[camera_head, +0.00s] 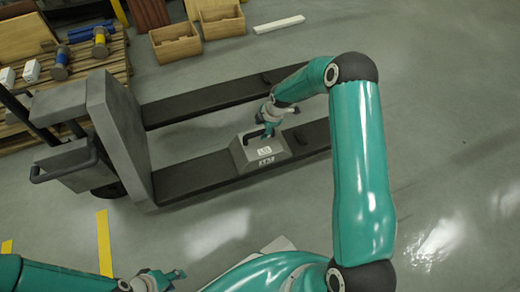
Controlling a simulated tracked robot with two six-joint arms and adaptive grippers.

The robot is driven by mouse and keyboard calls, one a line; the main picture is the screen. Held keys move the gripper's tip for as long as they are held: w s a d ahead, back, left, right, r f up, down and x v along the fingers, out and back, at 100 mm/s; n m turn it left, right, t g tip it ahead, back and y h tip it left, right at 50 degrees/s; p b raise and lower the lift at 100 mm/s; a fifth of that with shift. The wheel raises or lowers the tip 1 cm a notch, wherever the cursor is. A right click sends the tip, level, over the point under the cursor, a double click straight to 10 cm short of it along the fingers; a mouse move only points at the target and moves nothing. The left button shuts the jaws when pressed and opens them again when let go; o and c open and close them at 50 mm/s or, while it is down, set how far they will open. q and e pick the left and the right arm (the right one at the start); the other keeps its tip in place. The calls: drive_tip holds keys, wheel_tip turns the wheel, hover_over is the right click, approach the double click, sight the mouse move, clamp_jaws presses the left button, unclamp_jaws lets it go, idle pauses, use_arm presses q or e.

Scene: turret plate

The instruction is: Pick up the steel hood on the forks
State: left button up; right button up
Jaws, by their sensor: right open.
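The steel hood (264,156) is a grey box with sloping sides, a dark handle on top and a white label. It sits on the near fork (195,176) of the pallet truck. My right gripper (266,124) is open, at the hood's far upper edge close to the handle. Whether the fingers touch the handle or surround it is too small to tell. My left gripper (172,279) is low at the bottom edge, well away from the hood. Its jaw state is unclear.
The pallet truck's upright body (112,125) stands left of the hood. The far fork (205,102) runs behind it. Wooden boxes (176,44) and a white bar (279,24) lie at the back. A loaded pallet (85,60) is at upper left. The floor at right is clear.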

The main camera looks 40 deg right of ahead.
sight(260, 133)
drive_tip(key=b+x, duration=0.2)
drive_tip(key=x, duration=0.2)
drive_tip(key=shift+f, duration=0.25)
drive_tip(key=shift+w+f+b, duration=0.3)
drive_tip(key=shift+f, duration=0.15)
drive_tip(key=shift+r, duration=0.1)
clamp_jaws()
